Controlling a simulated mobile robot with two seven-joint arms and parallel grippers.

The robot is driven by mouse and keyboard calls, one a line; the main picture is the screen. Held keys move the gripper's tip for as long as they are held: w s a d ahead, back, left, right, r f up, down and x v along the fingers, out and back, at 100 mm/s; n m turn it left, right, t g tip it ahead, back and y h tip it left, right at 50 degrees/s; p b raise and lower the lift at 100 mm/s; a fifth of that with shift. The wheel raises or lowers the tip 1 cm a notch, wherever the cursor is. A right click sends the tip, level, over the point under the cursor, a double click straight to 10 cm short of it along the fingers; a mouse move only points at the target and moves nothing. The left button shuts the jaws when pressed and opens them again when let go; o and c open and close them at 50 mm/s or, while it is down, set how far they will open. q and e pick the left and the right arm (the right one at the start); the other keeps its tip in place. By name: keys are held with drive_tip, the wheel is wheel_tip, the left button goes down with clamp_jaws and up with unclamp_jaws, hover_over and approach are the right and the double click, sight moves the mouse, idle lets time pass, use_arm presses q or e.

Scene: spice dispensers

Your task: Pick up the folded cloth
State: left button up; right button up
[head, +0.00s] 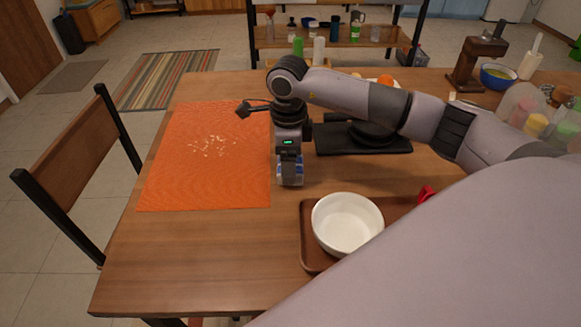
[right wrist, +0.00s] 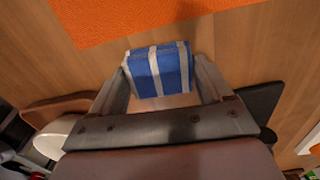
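The folded cloth (right wrist: 160,71) is blue with white stripes. In the right wrist view it lies between the two fingers of my right gripper (right wrist: 162,66), nearly filling the gap. Whether both fingers press on it does not show. In the head view the cloth (head: 290,181) shows low beside and under my right gripper (head: 290,171), at the right edge of the orange mat; the gripper hides part of it. Whether the cloth rests on the table or is slightly raised is unclear. My left gripper is not in view.
The orange mat (head: 175,175) bears pale crumbs (head: 210,146). A white bowl (head: 346,222) sits on a brown tray (head: 309,262) at the front right. The table's front left (head: 170,265) is clear. A chair (head: 75,160) stands at the left.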

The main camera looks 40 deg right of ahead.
drive_tip(key=shift+c, duration=0.4)
drive_tip(key=shift+r, duration=0.2)
wheel_tip(320, 180, up, 20)
drive_tip(key=p, duration=0.2)
drive_tip(key=shift+f, duration=0.15)
